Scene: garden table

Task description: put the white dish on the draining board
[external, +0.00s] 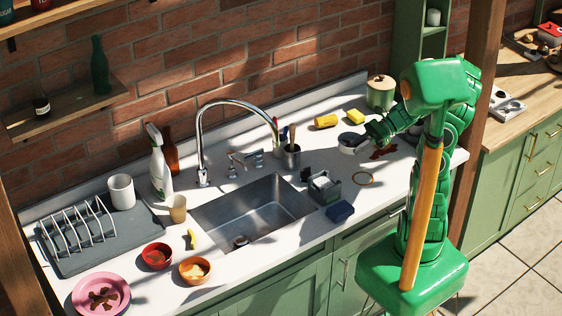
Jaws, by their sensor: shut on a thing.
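The white dish (347,149) is at the back right of the white counter, small in view and partly covered by my gripper. My gripper (365,141) is shut on the dish at its right side. I cannot tell whether the dish touches the counter. The grey draining board (100,258) lies at the far left of the counter, beyond the sink. A white wire rack (76,230) and a white cup (121,192) stand on it, and its front right part is bare.
Between dish and board are the sink (253,212), a tall curved tap (201,145), a utensil pot (291,157) and a spray bottle (159,172). Red (157,257) and orange (195,270) bowls and a pink plate (101,295) line the front left.

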